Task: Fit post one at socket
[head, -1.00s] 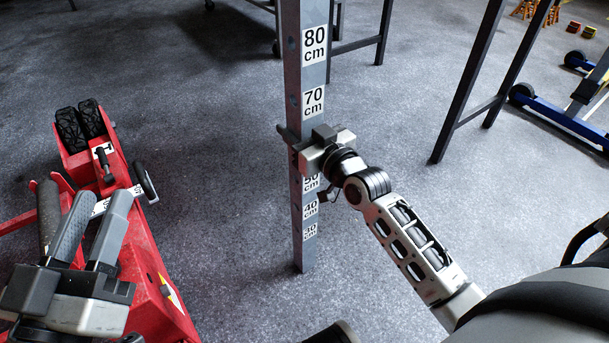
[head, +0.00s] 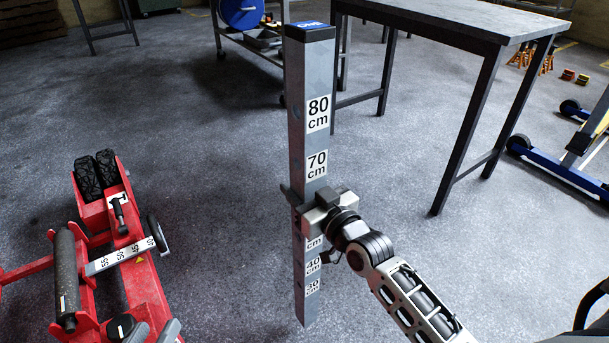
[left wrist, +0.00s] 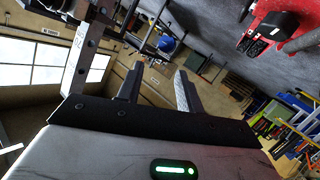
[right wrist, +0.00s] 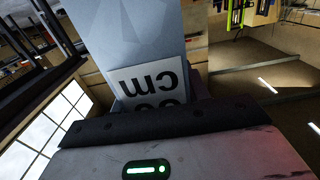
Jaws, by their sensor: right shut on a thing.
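The post (head: 296,100) is a tall grey square bar with a blue-marked top and white centimetre labels, upright in the middle of the head view. My right gripper (head: 312,204) is shut around it below the 70 cm label. The post also fills the upper middle of the right wrist view (right wrist: 135,40). I cannot tell whether its foot touches the floor. The red trolley jack (head: 145,280) stands at left. I cannot make out the socket.
A grey table (head: 450,22) with dark legs stands behind right. A blue lifting device (head: 540,160) is at far right, with yellow stands (head: 530,55) behind it. A trolley with a blue reel (head: 240,12) stands at the back. The floor between jack and post is clear.

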